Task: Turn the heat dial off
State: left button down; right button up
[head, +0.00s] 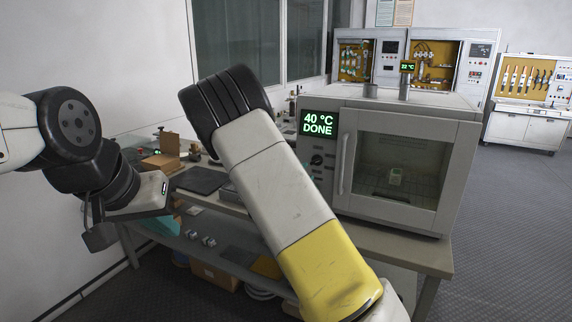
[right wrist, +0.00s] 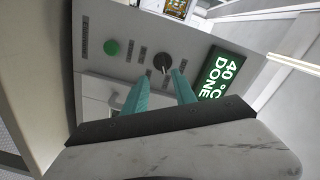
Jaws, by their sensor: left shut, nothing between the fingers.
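The heat dial (head: 317,159) is a dark round knob on the oven's front panel, below the lit "40 °C DONE" display (head: 318,123). In the right wrist view the dial (right wrist: 162,63) lies just beyond and between the tips of my right gripper (right wrist: 160,75). Its two teal fingers are apart; I cannot tell whether either touches the dial. In the head view my right arm hides that gripper. My left gripper (head: 98,234) is shut and empty at the left, away from the oven.
The oven (head: 455,135) stands on a bench with its glass door closed and a small pale item inside. A green button (right wrist: 112,47) sits near the dial. A cardboard box (head: 160,163) and a dark flat plate (head: 200,179) lie on the bench to the left.

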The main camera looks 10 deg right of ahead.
aim_at(314, 163)
jog(key=x, duration=0.7)
jog(key=shift+w+r, duration=0.15)
jog(key=shift+w, duration=0.25)
grip_shut()
